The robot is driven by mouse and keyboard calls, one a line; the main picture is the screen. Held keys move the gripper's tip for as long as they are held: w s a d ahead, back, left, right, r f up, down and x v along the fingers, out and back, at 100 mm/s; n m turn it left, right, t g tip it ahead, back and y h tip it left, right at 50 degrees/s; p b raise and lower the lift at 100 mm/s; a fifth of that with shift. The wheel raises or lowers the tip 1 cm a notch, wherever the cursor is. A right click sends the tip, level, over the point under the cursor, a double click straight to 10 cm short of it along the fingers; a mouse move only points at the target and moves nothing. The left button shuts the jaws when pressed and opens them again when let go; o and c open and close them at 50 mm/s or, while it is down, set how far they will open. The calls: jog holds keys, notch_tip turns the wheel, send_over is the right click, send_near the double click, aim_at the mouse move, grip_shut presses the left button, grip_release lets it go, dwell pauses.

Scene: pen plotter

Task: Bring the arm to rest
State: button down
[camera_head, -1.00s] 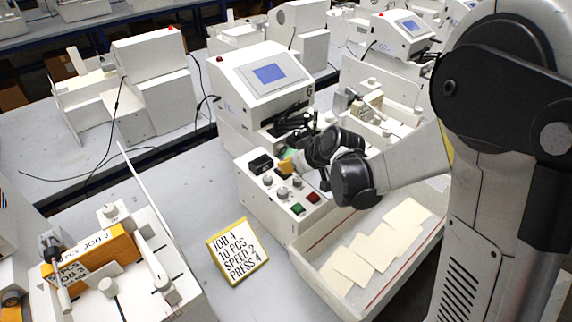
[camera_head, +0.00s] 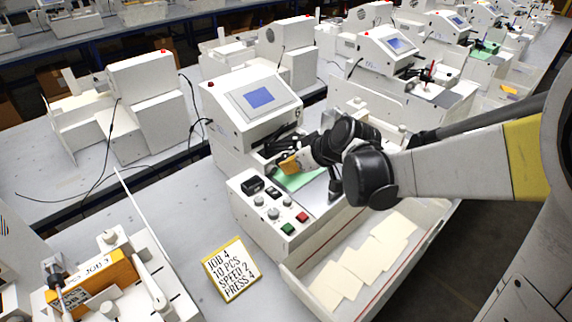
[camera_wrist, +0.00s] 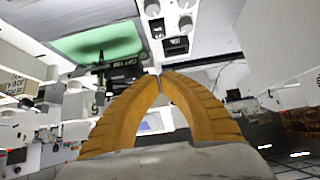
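My gripper (camera_head: 289,165) is at the front of the white pen plotter (camera_head: 225,125) with the blue screen, close to a green sheet (camera_head: 300,181) on its bed. In the wrist view its two orange fingers (camera_wrist: 161,76) curve together and their tips meet, with nothing visible between them. The green sheet also shows at the upper left there (camera_wrist: 100,42). The plotter's control panel (camera_head: 265,225) has dials, black switches, a green button (camera_head: 288,228) and a red button (camera_head: 302,217). My forearm reaches in from the right, above the tray side.
A tray (camera_head: 372,303) with several cream cards (camera_head: 365,257) lies beside the panel, below my arm. A yellow-edged job sign (camera_head: 231,270) stands on the bench. A fixture with an orange block (camera_head: 105,272) is at the lower left. More plotters stand behind.

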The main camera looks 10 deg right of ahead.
dwell(0.3)
jog(key=s+d+f+m+h+b, duration=0.1)
jog(key=s+d+m+h+b, duration=0.1)
jog(key=s, duration=0.9)
jog(key=s+d+f+m+h+b, duration=0.2)
jog(key=s+d, duration=0.5)
jog(key=s, duration=0.4)
jog(key=m+h+b, duration=0.1)
jog(key=m+b, duration=0.1)
jog(key=b, duration=0.1)
jog(key=shift+d+m+b, duration=0.15)
jog(key=shift+m+b, duration=0.25)
jog(key=shift+s+f, duration=0.1)
